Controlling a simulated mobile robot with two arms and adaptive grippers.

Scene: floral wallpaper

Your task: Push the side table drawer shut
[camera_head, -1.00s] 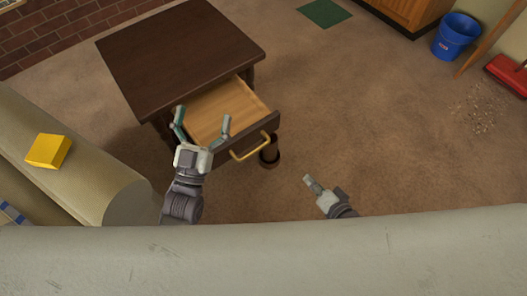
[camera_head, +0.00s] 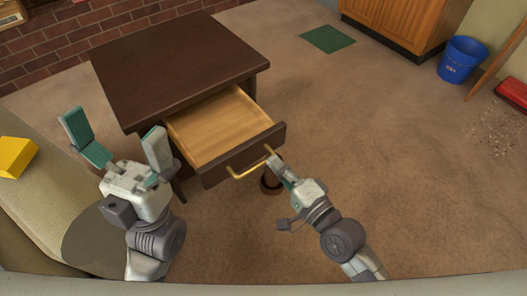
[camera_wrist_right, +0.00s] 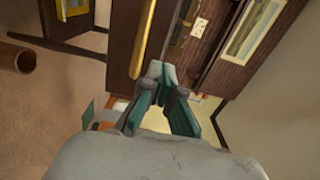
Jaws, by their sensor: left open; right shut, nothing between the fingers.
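The dark brown side table (camera_head: 175,65) stands left of centre in the head view. Its drawer (camera_head: 222,125) is pulled out and empty, with a light wood inside and a brass handle (camera_head: 250,165) on the dark front. My right gripper (camera_head: 276,163) is shut and empty, its tip at the right end of the handle; I cannot tell whether it touches. In the right wrist view the shut fingertips (camera_wrist_right: 160,70) are close to the brass handle (camera_wrist_right: 148,35). My left gripper (camera_head: 112,135) is open and empty, left of the drawer, near the table's front left side.
A couch arm (camera_head: 45,195) with a yellow block (camera_head: 15,157) on it is at the left. A blue bucket (camera_head: 462,60), a wooden cabinet (camera_head: 405,22) and a green mat (camera_head: 328,39) are at the back right. The carpet right of the drawer is mostly clear.

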